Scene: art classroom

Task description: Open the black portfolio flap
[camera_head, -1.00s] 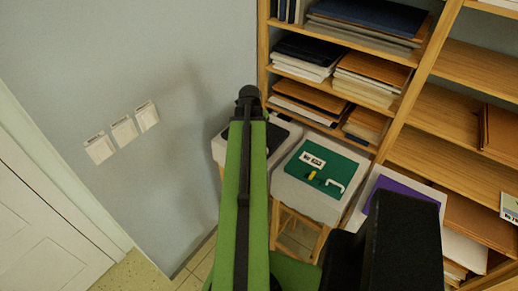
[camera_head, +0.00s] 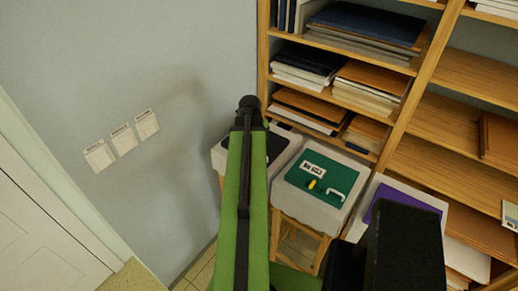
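A black flat item (camera_head: 276,146), which looks like the black portfolio, lies on a light-topped stool (camera_head: 287,156) by the wall. My green arm covers its middle and left part, so its flap and whether it is open cannot be made out. My green arm rises up the middle of the view in front of it. My gripper's fingers do not show.
A green folder (camera_head: 326,164) with a white label, a yellow piece and a white handle-like piece lies on the neighbouring stool. A purple item (camera_head: 400,206) lies right of it. A wooden shelf (camera_head: 395,140) holding stacked boards stands behind. Wall switches (camera_head: 123,140) and a white door (camera_head: 40,220) are left.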

